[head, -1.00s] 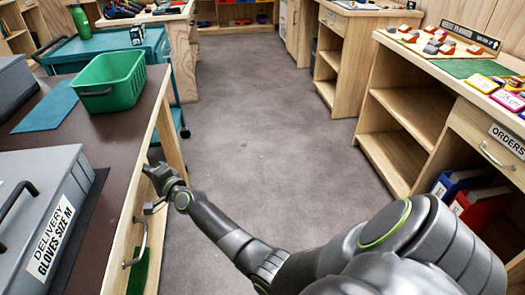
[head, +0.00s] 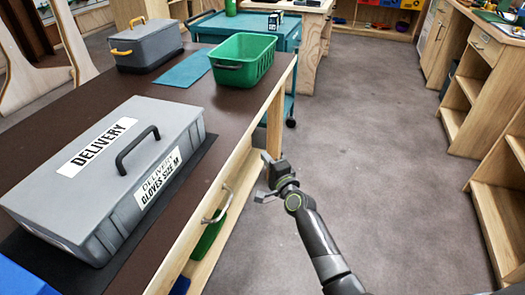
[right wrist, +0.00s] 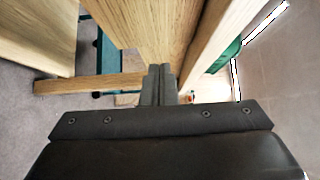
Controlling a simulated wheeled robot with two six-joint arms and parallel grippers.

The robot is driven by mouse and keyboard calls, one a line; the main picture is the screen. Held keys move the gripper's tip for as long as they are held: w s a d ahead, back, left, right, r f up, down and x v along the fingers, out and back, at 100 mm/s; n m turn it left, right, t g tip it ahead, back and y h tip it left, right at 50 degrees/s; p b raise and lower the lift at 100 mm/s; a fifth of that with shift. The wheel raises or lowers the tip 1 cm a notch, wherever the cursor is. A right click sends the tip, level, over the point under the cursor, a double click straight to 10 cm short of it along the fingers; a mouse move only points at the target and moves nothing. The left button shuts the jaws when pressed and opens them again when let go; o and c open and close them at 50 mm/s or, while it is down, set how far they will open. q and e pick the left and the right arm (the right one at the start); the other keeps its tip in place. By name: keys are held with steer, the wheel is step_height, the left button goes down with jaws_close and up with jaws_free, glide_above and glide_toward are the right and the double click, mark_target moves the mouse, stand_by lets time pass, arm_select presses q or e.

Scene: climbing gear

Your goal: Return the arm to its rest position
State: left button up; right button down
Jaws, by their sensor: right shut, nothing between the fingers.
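My right arm (head: 315,235) reaches up from the bottom of the head view. Its dark gripper (head: 267,178) is out beside the front of the brown-topped table, up and to the right of a metal drawer handle (head: 217,205). In the right wrist view the fingers (right wrist: 158,85) are together with nothing between them. Wooden parts of the furniture (right wrist: 150,25) show just beyond the fingertips; whether they touch cannot be told. My left gripper is in neither view.
On the tabletop (head: 85,95) are a grey delivery box (head: 75,195), a green basket (head: 236,77) and a grey box with yellow handles (head: 145,47). A teal cart (head: 215,25) stands behind. Wooden shelves (head: 497,220) stand at right. The floor (head: 390,150) between is clear.

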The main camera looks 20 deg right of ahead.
steer(key=s+d+f+n+g+h, duration=0.15)
steer(key=s+f+n+g, duration=0.25)
steer(key=s+f, duration=0.65)
steer(key=s+d+f+n+g, duration=0.3)
steer(key=s+f+g, duration=0.1)
steer(key=s+f, duration=0.7)
steer(key=s+d+f+n+g+h, duration=0.15)
steer(key=s+f+n+g, duration=0.25)
steer(key=s+f, duration=0.65)
steer(key=s+d+f+n+g+h, duration=0.1)
steer(key=s+d+f+n+g, duration=0.1)
steer(key=s, duration=0.8)
steer(key=s+d+f+n+g, duration=0.2)
steer(key=s+d+f+g, duration=0.1)
steer(key=s, duration=0.7)
arm_select(q)
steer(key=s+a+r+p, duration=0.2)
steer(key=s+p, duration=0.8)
steer(key=p, duration=0.6)
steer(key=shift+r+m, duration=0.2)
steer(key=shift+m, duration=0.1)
arm_select(e)
steer(key=s+d+r, duration=0.1)
steer(key=s+r, duration=0.3)
steer(key=s, duration=0.3)
steer(key=shift+s+d+r+t, duration=0.15)
steer(key=shift+s+t, duration=0.15)
steer(key=shift+s, duration=0.05)
